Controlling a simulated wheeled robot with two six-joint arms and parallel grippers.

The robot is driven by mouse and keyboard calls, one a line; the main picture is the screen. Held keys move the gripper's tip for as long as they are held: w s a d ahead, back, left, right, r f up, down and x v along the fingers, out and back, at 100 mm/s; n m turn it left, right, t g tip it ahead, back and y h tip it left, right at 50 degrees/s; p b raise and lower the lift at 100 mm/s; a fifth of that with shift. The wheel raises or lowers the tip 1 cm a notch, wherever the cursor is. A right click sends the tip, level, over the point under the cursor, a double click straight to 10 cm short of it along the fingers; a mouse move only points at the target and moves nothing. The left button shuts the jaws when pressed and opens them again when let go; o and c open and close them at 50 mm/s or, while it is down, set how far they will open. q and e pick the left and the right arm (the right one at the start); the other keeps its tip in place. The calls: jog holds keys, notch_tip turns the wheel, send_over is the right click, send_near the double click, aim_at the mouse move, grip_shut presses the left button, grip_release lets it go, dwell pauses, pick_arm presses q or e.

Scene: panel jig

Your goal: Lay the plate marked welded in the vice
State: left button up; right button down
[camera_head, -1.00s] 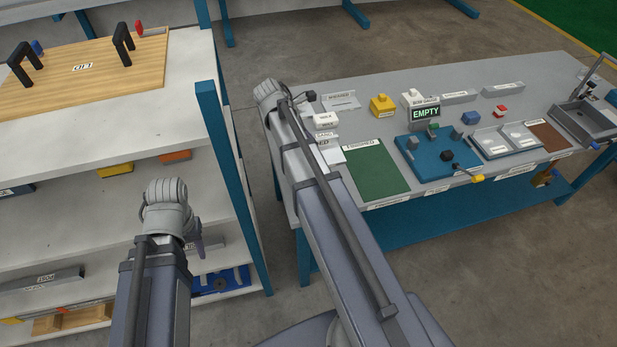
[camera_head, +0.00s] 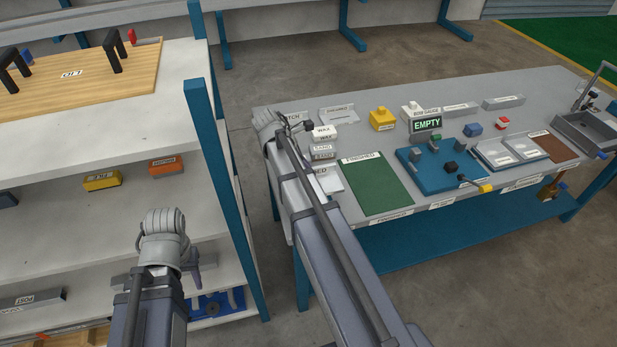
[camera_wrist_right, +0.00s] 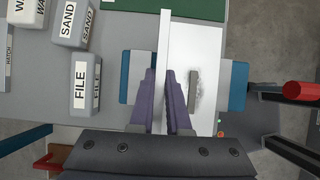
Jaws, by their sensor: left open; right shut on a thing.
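In the right wrist view my right gripper (camera_wrist_right: 161,76) is shut on a thin pale upright edge of a light plate (camera_wrist_right: 207,55). A rough grey seam strip (camera_wrist_right: 194,90) shows on the plate's face; I can read no marking on it. Blue blocks show at its left (camera_wrist_right: 126,76) and right (camera_wrist_right: 238,86); I cannot tell whether they are the vice or whether the plate touches them. In the head view my right arm hides its gripper and the plate, over the table's left end. My left gripper (camera_head: 197,277) is open, in front of the shelf; its fingers show only partly.
Blocks marked FILE (camera_wrist_right: 84,88) and SAND (camera_wrist_right: 74,22) stand left of the plate. The table also holds a green mat (camera_head: 377,187), a blue fixture (camera_head: 425,173) and a display reading EMPTY (camera_head: 427,124).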

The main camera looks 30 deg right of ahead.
pick_arm(q)
jog(key=shift+f+b, duration=0.65)
jog(key=shift+f, duration=0.45)
pick_arm(e)
jog(key=shift+f, duration=1.15)
jog(key=shift+f, duration=0.15)
jog(key=c, duration=0.9)
grip_release()
pick_arm(q)
jog(key=shift+f, duration=0.15)
pick_arm(e)
jog(key=shift+r+p, duration=0.3)
jog(key=shift+r, duration=0.15)
jog(key=p+v, duration=0.8)
jog(key=v, duration=0.2)
jog(key=shift+a+r+p, duration=0.1)
jog(key=shift+p, duration=0.3)
pick_arm(q)
notch_tip(320, 180, up, 11)
jog(key=p, duration=0.1)
jog(key=shift+f, duration=0.15)
pick_arm(e)
jog(key=shift+w+a+r, duration=0.1)
jog(key=shift+a+r, duration=0.3)
jog(key=shift+r, duration=0.1)
